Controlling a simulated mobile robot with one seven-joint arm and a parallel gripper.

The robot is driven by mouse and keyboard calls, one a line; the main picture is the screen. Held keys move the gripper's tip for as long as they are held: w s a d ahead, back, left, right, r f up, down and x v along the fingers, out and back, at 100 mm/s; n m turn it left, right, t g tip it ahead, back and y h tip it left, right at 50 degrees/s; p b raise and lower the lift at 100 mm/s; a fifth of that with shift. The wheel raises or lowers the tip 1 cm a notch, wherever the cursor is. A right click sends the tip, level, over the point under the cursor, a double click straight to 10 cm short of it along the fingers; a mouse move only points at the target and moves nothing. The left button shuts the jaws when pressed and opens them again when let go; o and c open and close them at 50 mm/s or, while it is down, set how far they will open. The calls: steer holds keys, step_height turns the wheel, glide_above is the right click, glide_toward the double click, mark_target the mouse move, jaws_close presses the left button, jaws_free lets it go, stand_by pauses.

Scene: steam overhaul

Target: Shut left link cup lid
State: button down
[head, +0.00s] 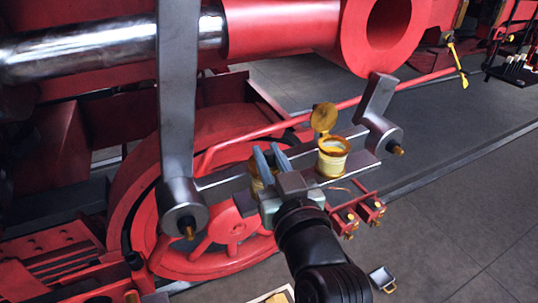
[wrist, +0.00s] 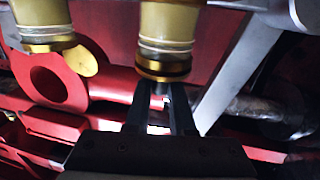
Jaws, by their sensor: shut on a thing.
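The left link cup (head: 257,180) stands on the grey link bar, mostly hidden behind my gripper (head: 271,152) in the head view. In the wrist view, which is upside down, this cream cup (wrist: 167,28) shows its brass lid (wrist: 163,70) lying against the rim. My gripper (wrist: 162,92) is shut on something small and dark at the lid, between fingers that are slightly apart. The contact itself is partly hidden. The right cup (head: 332,158) stands on the same bar with its brass lid (head: 323,117) tilted up and open.
A grey upright lever (head: 178,100) rises left of the left cup. A red cylinder (head: 280,28) and polished rod (head: 110,48) pass above and behind. The red wheel (head: 140,200) is below.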

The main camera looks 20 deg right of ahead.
steer(key=shift+f, duration=0.15)
steer(key=shift+f+b, duration=0.25)
steer(key=shift+b, duration=0.85)
steer(key=shift+s+t+b, duration=0.1)
steer(key=shift+t+b, duration=0.4)
steer(key=shift+b, duration=0.2)
steer(key=shift+r, duration=0.2)
steer(key=c, duration=0.8)
jaws_free()
steer(key=shift+o, duration=0.2)
steer(key=shift+s, duration=0.1)
